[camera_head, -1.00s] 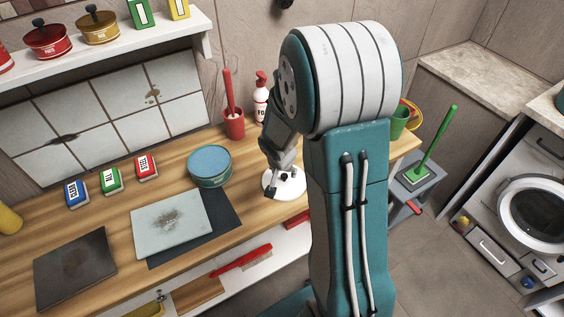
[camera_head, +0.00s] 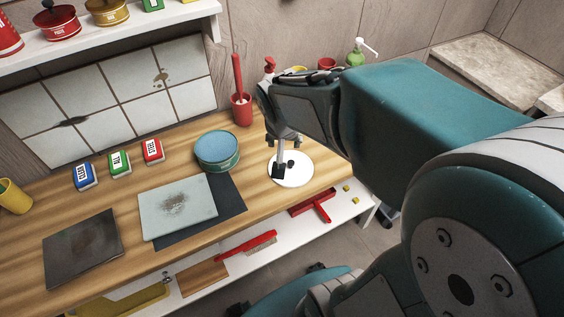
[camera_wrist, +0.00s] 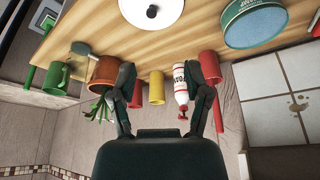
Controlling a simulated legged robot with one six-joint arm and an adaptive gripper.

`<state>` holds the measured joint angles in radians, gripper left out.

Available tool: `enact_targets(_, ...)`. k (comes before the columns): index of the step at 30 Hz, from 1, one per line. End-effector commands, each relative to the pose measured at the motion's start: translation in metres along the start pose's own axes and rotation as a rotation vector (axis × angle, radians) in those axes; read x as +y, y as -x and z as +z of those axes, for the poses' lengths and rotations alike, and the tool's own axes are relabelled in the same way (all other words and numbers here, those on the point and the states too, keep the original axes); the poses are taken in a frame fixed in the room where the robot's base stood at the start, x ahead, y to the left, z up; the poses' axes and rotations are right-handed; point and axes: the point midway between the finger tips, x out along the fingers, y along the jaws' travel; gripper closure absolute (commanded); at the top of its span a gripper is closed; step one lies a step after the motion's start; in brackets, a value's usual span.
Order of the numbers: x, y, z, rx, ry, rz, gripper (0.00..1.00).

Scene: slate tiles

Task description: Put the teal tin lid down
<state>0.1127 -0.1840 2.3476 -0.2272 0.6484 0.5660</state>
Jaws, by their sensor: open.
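A white disc-shaped lid with a black knob (camera_head: 302,172) lies flat on the wooden counter; it shows at the top of the wrist view (camera_wrist: 168,16). The teal tin (camera_head: 217,152) stands to its left with a blue round top; it is at upper right in the wrist view (camera_wrist: 254,24). I cannot tell whether that blue top is a lid or which of the two is the named lid. My gripper (camera_head: 284,150) is over the white lid. In the wrist view its fingers (camera_wrist: 160,76) are apart with nothing between them.
A grey board (camera_head: 160,222) on a dark mat (camera_head: 232,206), a dark slate (camera_head: 82,250) and several small boxes (camera_head: 118,164) lie left of the tin. A red cup (camera_head: 241,112) stands behind. A soap bottle (camera_wrist: 180,84) shows between my fingers, in the background.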

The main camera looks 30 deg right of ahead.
Motion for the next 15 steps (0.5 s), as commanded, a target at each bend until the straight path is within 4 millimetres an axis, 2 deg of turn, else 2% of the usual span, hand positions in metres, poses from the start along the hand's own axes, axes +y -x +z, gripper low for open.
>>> enact_targets(1, -0.001, 0.018, 0.007, 0.019, 0.041, -0.022, 0.38)
enact_targets(3, -0.002, 0.04, 0.019, 0.032, 0.105, -0.049, 0.38)
enact_targets(9, -0.002, 0.091, 0.059, 0.078, 0.298, -0.134, 0.38)
enact_targets(15, 0.0, 0.119, 0.091, 0.115, 0.443, -0.199, 0.38)
